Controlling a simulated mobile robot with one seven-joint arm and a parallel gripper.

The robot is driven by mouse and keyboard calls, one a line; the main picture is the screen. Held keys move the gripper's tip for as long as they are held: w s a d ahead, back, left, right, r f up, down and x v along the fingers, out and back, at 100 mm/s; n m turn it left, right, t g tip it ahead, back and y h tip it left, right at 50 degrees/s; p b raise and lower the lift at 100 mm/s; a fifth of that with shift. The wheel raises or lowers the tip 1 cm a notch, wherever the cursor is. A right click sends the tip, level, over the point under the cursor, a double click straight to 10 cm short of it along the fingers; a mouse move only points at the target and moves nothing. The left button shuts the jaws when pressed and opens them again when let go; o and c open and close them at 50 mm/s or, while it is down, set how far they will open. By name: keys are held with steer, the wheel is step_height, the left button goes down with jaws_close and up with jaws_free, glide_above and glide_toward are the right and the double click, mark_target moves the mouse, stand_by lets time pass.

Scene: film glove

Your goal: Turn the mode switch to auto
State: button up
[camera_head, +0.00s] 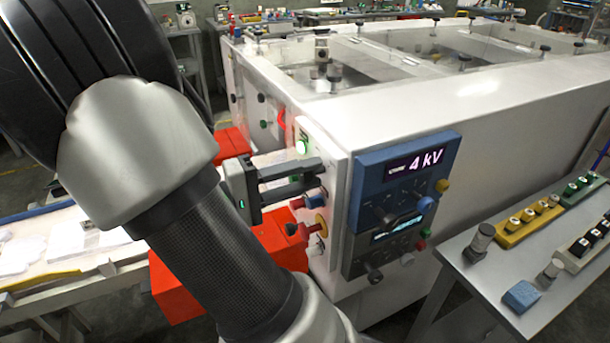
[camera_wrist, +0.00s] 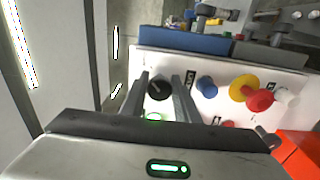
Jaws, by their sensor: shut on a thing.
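The mode switch appears to be the black round knob with a pale pointer mark (camera_wrist: 158,88), on a white control panel (camera_head: 330,160) on the side of a large white machine. In the wrist view my gripper (camera_wrist: 161,80) has one finger on each side of this knob and is shut on it. In the head view my gripper (camera_head: 322,175) reaches the panel from the left, and its fingers hide the knob. Small dark lettering stands right of the knob in the wrist view, too small to read. The pointer's exact setting cannot be told.
A lit green button (camera_head: 301,146) is above my fingers. A blue knob (camera_wrist: 207,86) and a red-and-yellow button (camera_wrist: 245,88) are close beside. A blue display unit (camera_head: 405,180) reads "4 kV". Red boxes (camera_head: 180,290) stand below left; a grey table (camera_head: 490,270) stands right.

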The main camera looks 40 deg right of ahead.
steer(key=o, duration=1)
steer(key=v, duration=1.7)
steer(key=shift+a+p, duration=0.25)
steer(key=shift+p, duration=0.05)
